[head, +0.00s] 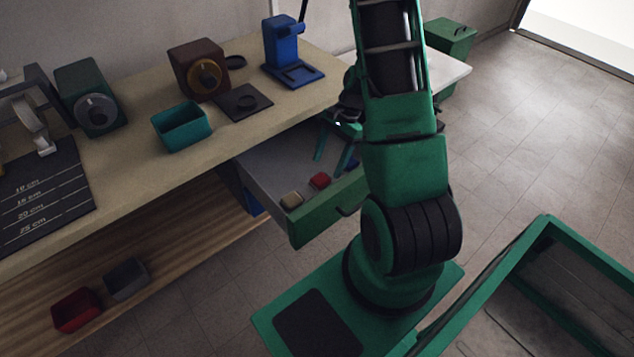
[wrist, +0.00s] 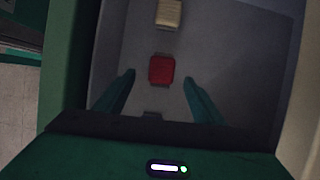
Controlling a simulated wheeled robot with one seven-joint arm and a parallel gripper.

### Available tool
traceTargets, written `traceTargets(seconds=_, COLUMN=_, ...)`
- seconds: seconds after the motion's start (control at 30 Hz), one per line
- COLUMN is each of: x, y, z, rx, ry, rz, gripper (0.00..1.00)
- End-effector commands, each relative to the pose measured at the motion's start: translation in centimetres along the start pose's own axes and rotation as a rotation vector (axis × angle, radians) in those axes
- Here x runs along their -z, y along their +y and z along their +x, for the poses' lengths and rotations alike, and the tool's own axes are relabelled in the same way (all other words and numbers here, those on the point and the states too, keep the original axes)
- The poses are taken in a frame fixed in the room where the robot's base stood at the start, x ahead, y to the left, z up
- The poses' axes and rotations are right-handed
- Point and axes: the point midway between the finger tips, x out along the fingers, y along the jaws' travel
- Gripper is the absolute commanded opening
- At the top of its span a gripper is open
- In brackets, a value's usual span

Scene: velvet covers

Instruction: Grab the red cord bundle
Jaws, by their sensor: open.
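The red cord bundle (wrist: 162,69) is a small red block-like piece lying on the grey floor of the open drawer (head: 245,160). It also shows in the head view (head: 320,180), near the drawer's green front. My gripper (wrist: 158,82) is open, with its two green fingers apart. In the wrist view the bundle appears between and just beyond the fingertips, with nothing held. In the head view my gripper (head: 333,160) is over the drawer, partly hidden by my arm. I cannot tell its exact height above the bundle.
A beige bundle (head: 291,200) lies beside the red one in the drawer; it shows in the wrist view too (wrist: 169,13). The drawer's green front wall (head: 325,212) stands close by. The workbench (head: 140,190) above holds a teal bin (head: 182,127) and a blue stand (head: 290,55).

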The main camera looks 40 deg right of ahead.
Motion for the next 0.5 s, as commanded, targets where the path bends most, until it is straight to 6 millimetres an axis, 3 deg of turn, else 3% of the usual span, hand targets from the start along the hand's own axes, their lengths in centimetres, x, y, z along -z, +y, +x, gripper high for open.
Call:
traceTargets(seconds=0.17, x=-0.1, y=0.0, z=1.1, rx=-0.002, ry=-0.001, rz=-0.001, gripper=0.62)
traceTargets(seconds=0.5, x=-0.1, y=-0.4, z=5.2, rx=-0.003, ry=0.000, rz=-0.001, gripper=0.62)
